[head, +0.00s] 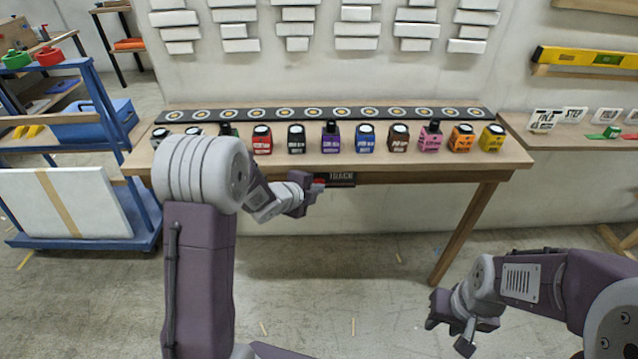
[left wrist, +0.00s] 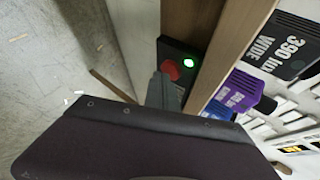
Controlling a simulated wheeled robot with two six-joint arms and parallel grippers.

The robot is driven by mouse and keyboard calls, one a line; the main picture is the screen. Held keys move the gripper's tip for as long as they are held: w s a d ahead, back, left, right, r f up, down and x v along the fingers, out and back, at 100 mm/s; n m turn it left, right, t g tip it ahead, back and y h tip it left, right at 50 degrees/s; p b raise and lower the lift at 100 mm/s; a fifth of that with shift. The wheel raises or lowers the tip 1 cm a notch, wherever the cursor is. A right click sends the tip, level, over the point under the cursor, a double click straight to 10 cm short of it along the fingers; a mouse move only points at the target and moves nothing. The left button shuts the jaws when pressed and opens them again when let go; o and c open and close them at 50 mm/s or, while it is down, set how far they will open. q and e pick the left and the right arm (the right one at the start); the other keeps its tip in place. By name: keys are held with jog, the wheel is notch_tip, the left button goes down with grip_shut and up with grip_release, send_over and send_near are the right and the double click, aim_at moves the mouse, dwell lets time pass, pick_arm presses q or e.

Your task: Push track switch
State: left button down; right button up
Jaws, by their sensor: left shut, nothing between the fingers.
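The track switch is a black box labelled "TRACK" (head: 342,179), mounted under the table's front edge. Its red button shows in the left wrist view (left wrist: 171,69), with a lit green lamp (left wrist: 188,63) beside it. My left gripper (head: 313,190) is shut and empty, right at the switch's left end in the head view. In the left wrist view its fingertips (left wrist: 161,88) overlap the lower edge of the red button; I cannot tell whether they touch it. My right gripper (head: 447,326) hangs low at the right, away from the table; its jaw opening is unclear.
The wooden table (head: 400,172) carries a row of coloured bottles and a black strip (head: 320,113) with round marks. A purple bottle (left wrist: 236,94) shows close by in the left wrist view. A blue cart (head: 146,215) stands left. The floor below the table is clear.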

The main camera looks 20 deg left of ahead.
pick_arm(q)
jog(key=shift+w, duration=0.2)
jog(key=shift+s+b, duration=0.3)
jog(key=shift+s, duration=0.15)
jog(key=shift+d, duration=0.1)
jog(key=s+d+b, duration=0.1)
jog(key=s+b, duration=0.1)
jog(key=s, duration=0.3)
jog(key=shift+s+d+b, duration=0.3)
jog(key=shift+s+b, duration=0.05)
jog(key=shift+s, duration=0.05)
jog(key=shift+d, duration=0.1)
